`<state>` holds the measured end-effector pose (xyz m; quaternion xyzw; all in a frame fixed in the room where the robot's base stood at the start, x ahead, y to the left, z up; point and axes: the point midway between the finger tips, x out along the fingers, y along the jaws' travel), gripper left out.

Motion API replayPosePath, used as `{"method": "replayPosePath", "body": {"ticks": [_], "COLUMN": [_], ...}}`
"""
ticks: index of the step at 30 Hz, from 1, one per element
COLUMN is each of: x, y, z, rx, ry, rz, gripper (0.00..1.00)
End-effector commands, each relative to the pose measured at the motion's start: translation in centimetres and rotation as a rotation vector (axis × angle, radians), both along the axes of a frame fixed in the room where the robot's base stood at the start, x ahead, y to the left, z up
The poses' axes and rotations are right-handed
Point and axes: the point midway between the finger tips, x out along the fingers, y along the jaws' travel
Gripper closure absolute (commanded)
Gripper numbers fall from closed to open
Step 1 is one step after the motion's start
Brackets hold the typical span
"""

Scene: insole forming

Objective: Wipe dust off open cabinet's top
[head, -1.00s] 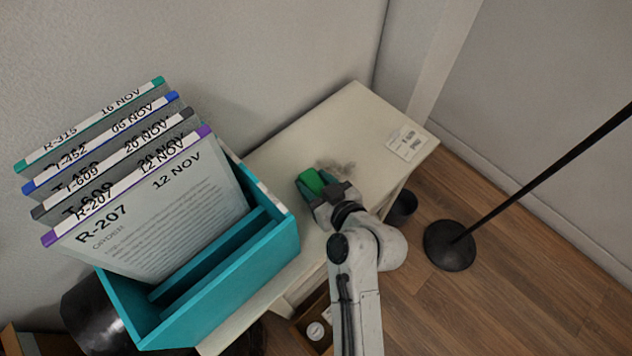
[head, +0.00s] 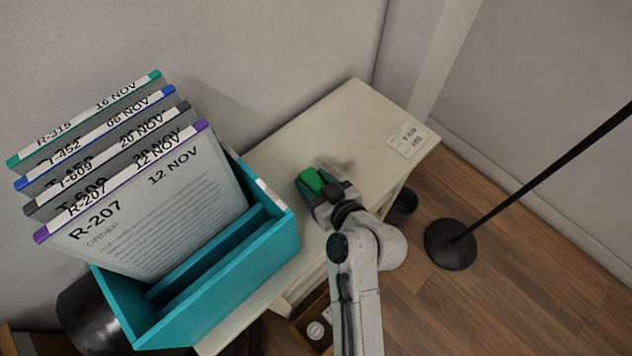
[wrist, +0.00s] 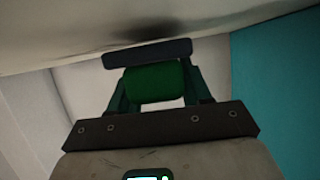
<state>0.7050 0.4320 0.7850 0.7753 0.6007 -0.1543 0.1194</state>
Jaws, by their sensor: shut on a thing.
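The cream cabinet (head: 372,118) stands against the wall with its pale top facing up. A grey dust patch (head: 337,165) lies near the middle of the top, just beyond my gripper. My gripper (head: 312,184) is shut on a green block-like wiper (head: 313,180) at the front part of the top. In the wrist view the green wiper (wrist: 155,83) sits between the fingers, with a dark flat pad at its far end close to the cabinet top (wrist: 60,30). A dark smudge shows on the top there. I cannot tell if the pad touches. An open drawer (head: 312,322) shows below.
A teal file box (head: 225,290) with several labelled folders (head: 150,205) stands left of my gripper. A white label card (head: 408,140) lies at the top's right end. A black stand (head: 450,245) and a dark bin (head: 403,205) are on the floor at right.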

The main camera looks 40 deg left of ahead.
Motion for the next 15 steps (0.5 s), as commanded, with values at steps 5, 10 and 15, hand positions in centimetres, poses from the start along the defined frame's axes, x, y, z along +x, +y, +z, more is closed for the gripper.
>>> {"method": "replayPosePath", "body": {"ticks": [5,10,15], "x": [0.01,0.02,0.02], "y": [0.00,-0.01,0.00], "z": [-0.42,-0.72,-0.85], "rx": [0.000,0.000,0.000], "ry": [0.000,0.000,0.000], "rz": [0.000,0.000,0.000], "gripper": [0.81,0.81,0.81]}}
